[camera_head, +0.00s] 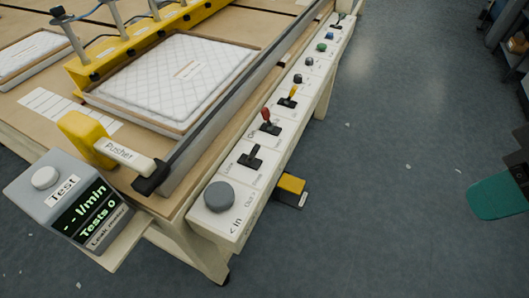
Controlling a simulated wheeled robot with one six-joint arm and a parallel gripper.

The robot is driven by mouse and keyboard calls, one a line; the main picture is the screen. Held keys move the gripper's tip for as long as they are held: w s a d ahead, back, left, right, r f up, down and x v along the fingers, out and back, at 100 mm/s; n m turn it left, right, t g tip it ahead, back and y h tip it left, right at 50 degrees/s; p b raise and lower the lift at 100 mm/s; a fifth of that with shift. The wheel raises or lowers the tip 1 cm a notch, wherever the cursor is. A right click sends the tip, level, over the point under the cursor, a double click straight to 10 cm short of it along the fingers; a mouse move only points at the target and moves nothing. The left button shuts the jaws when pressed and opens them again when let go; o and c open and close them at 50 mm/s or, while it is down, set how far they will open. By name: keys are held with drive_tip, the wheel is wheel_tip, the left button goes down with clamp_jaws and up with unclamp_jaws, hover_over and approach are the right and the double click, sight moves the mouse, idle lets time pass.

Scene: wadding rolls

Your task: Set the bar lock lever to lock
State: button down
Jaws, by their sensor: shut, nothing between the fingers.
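A white control strip (213,226) runs along the front edge of the machine table. Near its close end a black lever (251,157) stands on a dark base plate, with small labels on both sides that look like lock and free but are too blurred to read surely. It appears to be the bar lock lever; its exact setting is hard to tell. A long dark bar (236,100) lies behind the strip, ending in a black block beside the Pusher label. I do not see my gripper's fingers; nothing touches the lever.
A grey knob (219,196) is nearer than the lever; a red lever (267,119) and a yellow lever (289,98) are farther along. A grey test box (43,178) stands at left. A yellow pedal (291,184) is on the floor. Floor to the right is mostly clear.

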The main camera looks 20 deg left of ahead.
drive_tip(key=w+a+f+m+y+b, duration=0.2)
drive_tip(key=f+b, duration=0.8)
drive_tip(key=b, duration=1)
drive_tip(key=w+a+f+m+t+y+b, duration=0.1)
drive_tip(key=w+a+f+m+y+b, duration=0.2)
drive_tip(key=b, duration=1.8)
drive_tip(key=w+a+f+m+y+b, duration=0.2)
drive_tip(key=w+a+f+y+b, duration=0.6)
drive_tip(key=f+b, duration=0.9)
drive_tip(key=a+y+b, duration=0.3)
drive_tip(key=y, duration=0.1)
drive_tip(key=shift+w+a+m+t+y, duration=0.25)
drive_tip(key=shift+w+m+t+y, duration=0.05)
drive_tip(key=shift+w+m, duration=0.1)
drive_tip(key=shift+a+r, duration=0.1)
drive_tip(key=shift+r, duration=0.05)
